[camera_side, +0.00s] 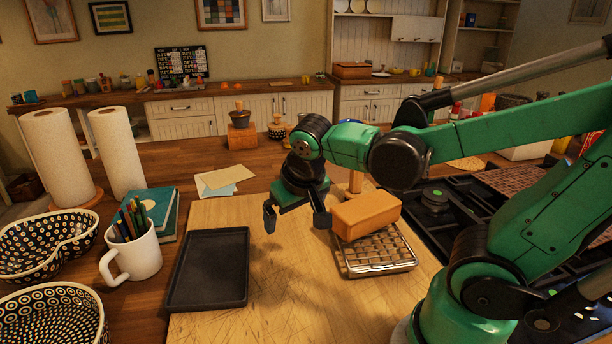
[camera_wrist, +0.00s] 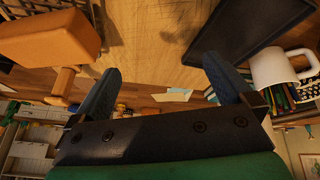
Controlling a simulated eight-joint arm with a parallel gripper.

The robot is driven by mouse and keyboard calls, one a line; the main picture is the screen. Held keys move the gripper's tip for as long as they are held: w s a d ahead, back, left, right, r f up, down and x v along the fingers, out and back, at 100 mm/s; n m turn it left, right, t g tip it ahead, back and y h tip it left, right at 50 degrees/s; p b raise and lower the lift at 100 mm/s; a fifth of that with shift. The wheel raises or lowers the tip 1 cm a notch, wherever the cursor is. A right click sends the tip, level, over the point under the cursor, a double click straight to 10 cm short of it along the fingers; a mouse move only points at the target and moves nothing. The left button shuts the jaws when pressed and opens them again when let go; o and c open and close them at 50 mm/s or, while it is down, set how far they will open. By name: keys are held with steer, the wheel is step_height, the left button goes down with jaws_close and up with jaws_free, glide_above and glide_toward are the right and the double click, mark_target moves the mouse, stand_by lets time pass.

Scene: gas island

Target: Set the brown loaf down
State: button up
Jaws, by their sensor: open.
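The brown loaf (camera_side: 365,213) is a plain orange-brown block. It lies on the wire cooling rack (camera_side: 380,262) at the right of the wooden board, over the rack's back part. It also shows at the upper left in the wrist view (camera_wrist: 45,35). My gripper (camera_side: 295,218) is open and empty, above the board to the left of the loaf. Its right finger looks close to the loaf's left end in the side view. In the wrist view, nothing is between the fingers (camera_wrist: 163,66), and the loaf is outside them.
A dark tray (camera_side: 208,270) lies on the board's left part. A white mug of pencils (camera_side: 134,252), teal books (camera_side: 160,212) and patterned bowls (camera_side: 45,240) stand farther left. A wooden post (camera_side: 355,182) stands behind the loaf. The stove (camera_side: 440,205) is at the right. The board's middle front is clear.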

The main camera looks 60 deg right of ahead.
steer(key=a+n+t+y, duration=0.1)
steer(key=a+r+n+t+y, duration=0.1)
steer(key=a+n, duration=0.1)
steer(key=a+n+t+y, duration=0.1)
steer(key=shift+s+a+r+n, duration=0.2)
steer(key=shift+a+r+n, duration=0.05)
steer(key=shift+n, duration=0.05)
